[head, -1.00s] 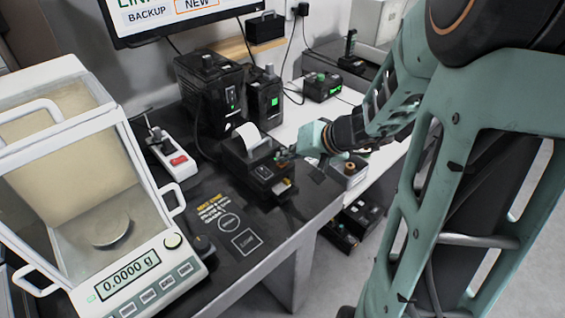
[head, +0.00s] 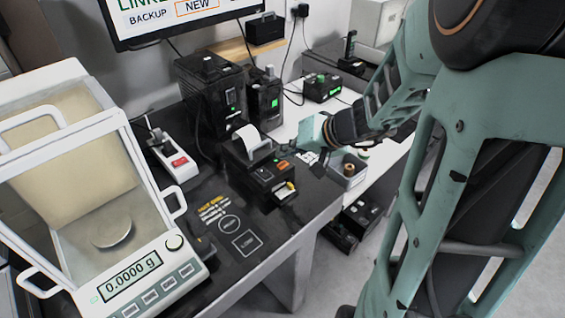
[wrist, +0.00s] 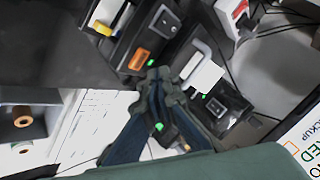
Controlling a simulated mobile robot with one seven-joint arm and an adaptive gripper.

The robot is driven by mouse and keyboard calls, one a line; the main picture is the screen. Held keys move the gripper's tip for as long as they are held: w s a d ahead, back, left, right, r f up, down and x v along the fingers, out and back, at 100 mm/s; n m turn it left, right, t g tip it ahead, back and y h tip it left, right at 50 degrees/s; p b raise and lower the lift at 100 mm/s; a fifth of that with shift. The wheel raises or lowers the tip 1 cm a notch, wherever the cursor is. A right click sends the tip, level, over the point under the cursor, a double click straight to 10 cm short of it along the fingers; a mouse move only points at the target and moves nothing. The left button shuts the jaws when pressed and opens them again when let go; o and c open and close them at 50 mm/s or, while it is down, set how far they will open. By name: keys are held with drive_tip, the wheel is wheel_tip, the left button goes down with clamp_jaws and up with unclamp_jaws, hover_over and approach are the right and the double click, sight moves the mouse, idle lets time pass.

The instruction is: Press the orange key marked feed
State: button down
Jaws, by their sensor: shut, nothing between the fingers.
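The orange key (head: 283,164) is on the top right of a black label printer (head: 258,178), with a strip of white paper (head: 249,136) rising behind it. In the wrist view the orange key (wrist: 139,59) shows close to my fingertips, with a small green light beside it. Any marking on the key is too small to read. My gripper (head: 316,167) is shut and empty, just right of the printer, apart from the key. In the wrist view my gripper (wrist: 160,76) points toward the printer's edge, and its fingertips do not cover the key.
A balance (head: 135,280) reading 0.0000 g stands at left, with a red-switched power strip (head: 178,163) behind it. Black boxes (head: 213,95) stand behind the printer. A grey tray with rolls (head: 347,178) is right of my gripper. The table front is mostly clear.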

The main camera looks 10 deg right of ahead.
sight(285, 165)
drive_tip(key=shift+r+p, duration=1)
drive_tip(key=shift+r, duration=1.15)
